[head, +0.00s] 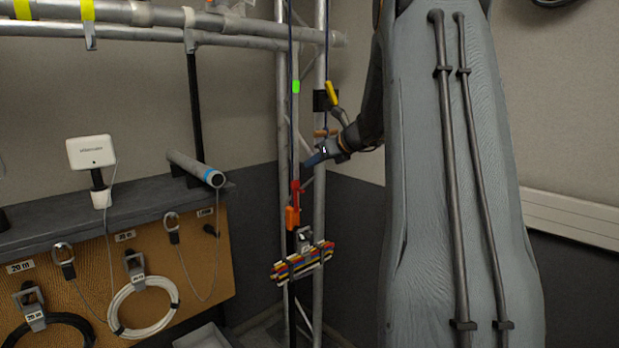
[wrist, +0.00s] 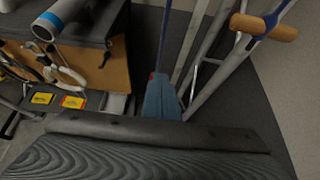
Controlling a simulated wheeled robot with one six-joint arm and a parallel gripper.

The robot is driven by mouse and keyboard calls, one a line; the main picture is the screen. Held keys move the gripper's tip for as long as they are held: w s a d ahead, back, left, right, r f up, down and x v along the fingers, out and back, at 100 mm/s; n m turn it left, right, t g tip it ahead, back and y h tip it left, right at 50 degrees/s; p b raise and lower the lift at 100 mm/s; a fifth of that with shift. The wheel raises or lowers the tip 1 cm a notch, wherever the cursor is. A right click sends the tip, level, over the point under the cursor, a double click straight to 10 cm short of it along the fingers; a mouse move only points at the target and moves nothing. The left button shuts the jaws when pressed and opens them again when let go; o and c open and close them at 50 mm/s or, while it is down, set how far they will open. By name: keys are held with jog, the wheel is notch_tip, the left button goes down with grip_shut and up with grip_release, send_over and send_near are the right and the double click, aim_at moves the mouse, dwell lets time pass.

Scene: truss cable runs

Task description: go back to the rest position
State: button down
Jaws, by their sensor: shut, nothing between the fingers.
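My gripper (head: 315,158) is beside the upright truss (head: 319,200) in the head view, with its blue fingers pointing left and down. In the wrist view the blue fingers (wrist: 162,97) are together and nothing shows between them. A dark cable (head: 290,60) with a green marker (head: 296,87) hangs along the truss just left of the fingers. A red and orange fitting (head: 293,208) is on the truss below the fingertips. I cannot tell whether the fingertips touch the cable or the truss.
A yellow-handled item (head: 331,93) is close above my wrist. Below hangs a bundle of coloured strips (head: 302,263). At left, a dark-topped bench (head: 130,208) bears a white device (head: 91,152) and a grey tube (head: 197,168). Horizontal pipes (head: 120,12) run overhead. A wall is behind.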

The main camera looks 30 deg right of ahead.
notch_tip(320, 180, up, 5)
jog(key=s+a+f+n+g+b, duration=0.1)
jog(key=s+a+f+n+g, duration=0.1)
jog(key=s+a+f+n, duration=0.35)
jog(key=s+a+f+n+g, duration=0.25)
jog(key=a+f+n, duration=0.3)
jog(key=a, duration=0.35)
jog(key=s+a+f+n+g+b, duration=0.1)
jog(key=s+a+f+n+g, duration=0.1)
jog(key=s+a+f+n, duration=0.4)
jog(key=s+a+f+n+g+h, duration=0.1)
jog(key=s+a+f+n+g, duration=0.1)
jog(key=s+a+f+n, duration=0.4)
jog(key=s+a+f+n+g+h, duration=0.1)
jog(key=s+a+f+n, duration=0.5)
jog(key=s+n, duration=0.5)
jog(key=shift+s+a+f+g+b, duration=0.25)
jog(key=shift+s+a+g+b, duration=0.1)
jog(key=shift+s, duration=0.65)
jog(key=shift+d, duration=0.1)
